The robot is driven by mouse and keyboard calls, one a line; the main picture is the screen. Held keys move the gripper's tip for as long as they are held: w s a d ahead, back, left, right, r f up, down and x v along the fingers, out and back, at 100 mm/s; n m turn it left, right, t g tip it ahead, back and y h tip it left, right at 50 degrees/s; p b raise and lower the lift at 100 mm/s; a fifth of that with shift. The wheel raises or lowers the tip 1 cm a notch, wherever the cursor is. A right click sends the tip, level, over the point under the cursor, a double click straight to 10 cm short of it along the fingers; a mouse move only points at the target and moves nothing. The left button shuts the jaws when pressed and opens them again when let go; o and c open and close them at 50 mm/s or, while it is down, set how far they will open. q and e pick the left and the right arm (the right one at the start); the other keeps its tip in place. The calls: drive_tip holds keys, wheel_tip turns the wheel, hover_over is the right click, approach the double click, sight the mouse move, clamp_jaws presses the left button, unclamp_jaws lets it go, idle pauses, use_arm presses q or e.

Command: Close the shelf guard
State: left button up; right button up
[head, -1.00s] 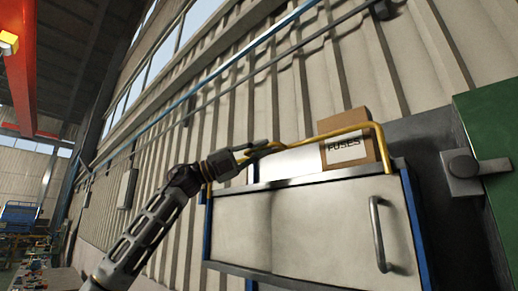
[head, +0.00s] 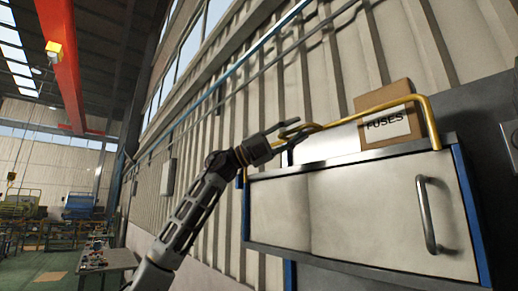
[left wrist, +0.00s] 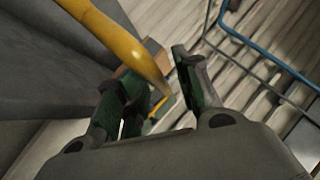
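The shelf guard is a yellow tubular rail (head: 370,108) standing raised along the top of a wall cabinet. It bends down at both ends. My left gripper (head: 297,131) is at the rail's left part in the head view, with its fingers apart. In the left wrist view the yellow rail (left wrist: 118,38) runs from the top left toward the gap between the left gripper's fingertips (left wrist: 158,85). The fingers are spread, and I cannot tell whether they touch the rail. My right gripper is in neither view.
A cardboard box labelled FUSES (head: 388,120) stands on the cabinet top behind the rail. The cabinet (head: 365,215) has a pale front and a metal handle (head: 426,213). A workbench (head: 108,262) stands far left.

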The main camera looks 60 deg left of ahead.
use_arm(q)
drive_tip(key=shift+v, duration=2.25)
drive_tip(key=v, duration=0.7)
idle(0.8)
